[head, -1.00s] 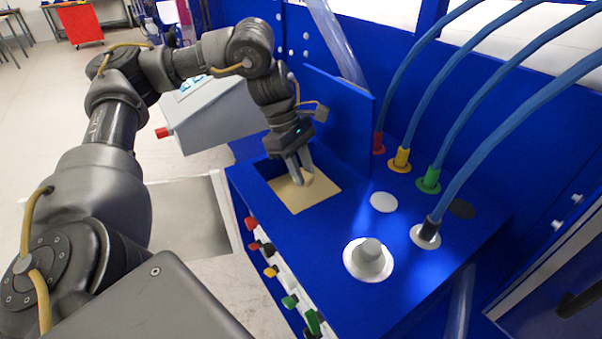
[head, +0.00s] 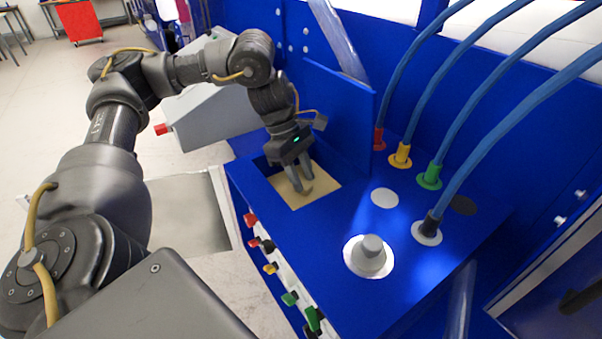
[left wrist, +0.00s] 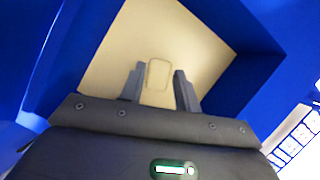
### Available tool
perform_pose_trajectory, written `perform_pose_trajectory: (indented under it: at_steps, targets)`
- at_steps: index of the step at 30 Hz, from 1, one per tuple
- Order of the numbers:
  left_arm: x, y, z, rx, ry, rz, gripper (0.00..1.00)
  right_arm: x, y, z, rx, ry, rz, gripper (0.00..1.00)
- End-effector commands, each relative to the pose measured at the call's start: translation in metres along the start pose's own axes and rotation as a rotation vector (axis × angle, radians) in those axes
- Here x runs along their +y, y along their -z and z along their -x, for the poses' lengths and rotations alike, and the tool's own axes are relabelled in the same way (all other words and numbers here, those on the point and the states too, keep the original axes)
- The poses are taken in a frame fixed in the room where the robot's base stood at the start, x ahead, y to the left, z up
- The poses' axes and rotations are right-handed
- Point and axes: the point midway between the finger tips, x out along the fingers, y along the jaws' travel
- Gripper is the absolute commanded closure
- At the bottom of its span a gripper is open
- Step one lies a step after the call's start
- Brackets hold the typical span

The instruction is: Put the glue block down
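The glue block (left wrist: 158,74) is a small tan block with rounded corners, nearly the same colour as the tan floor (left wrist: 200,40) of the square recess under it. My left gripper (head: 302,187) points down into this recess in the blue bench top. In the left wrist view its two fingers (left wrist: 158,85) stand apart on either side of the block, with a gap visible at each side. In the head view the block is hard to make out between the fingertips. My right gripper is not in view.
The blue bench (head: 330,235) carries a grey knob (head: 371,250) and blue hoses with red, yellow, green and black fittings to the right. A blue upright panel (head: 340,105) stands close behind the recess. A grey box with a red button (head: 161,129) is at the left.

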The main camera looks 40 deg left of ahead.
Motion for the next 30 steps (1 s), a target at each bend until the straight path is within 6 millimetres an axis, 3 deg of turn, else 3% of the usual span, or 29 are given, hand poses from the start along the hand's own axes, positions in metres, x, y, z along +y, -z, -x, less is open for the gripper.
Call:
perform_pose_trajectory:
  at_steps: [3,11,17,21,25,30]
  targets:
    - [0.000,0.000,0.000,0.000,0.000,0.000,0.52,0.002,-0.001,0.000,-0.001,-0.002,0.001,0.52]
    - [0.000,-0.001,0.001,0.000,0.000,0.000,0.52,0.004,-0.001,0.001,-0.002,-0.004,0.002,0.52]
    - [0.001,-0.006,0.018,0.000,-0.004,-0.001,0.52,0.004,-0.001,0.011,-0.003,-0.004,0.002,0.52]
    - [0.001,-0.005,0.043,-0.002,-0.007,-0.001,0.52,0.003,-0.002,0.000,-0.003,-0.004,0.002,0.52]
    - [0.001,-0.006,0.080,-0.002,-0.008,0.000,0.52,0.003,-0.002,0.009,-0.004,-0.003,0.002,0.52]
    - [0.001,-0.006,0.108,-0.001,-0.004,0.000,0.52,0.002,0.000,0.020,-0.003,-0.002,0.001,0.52]
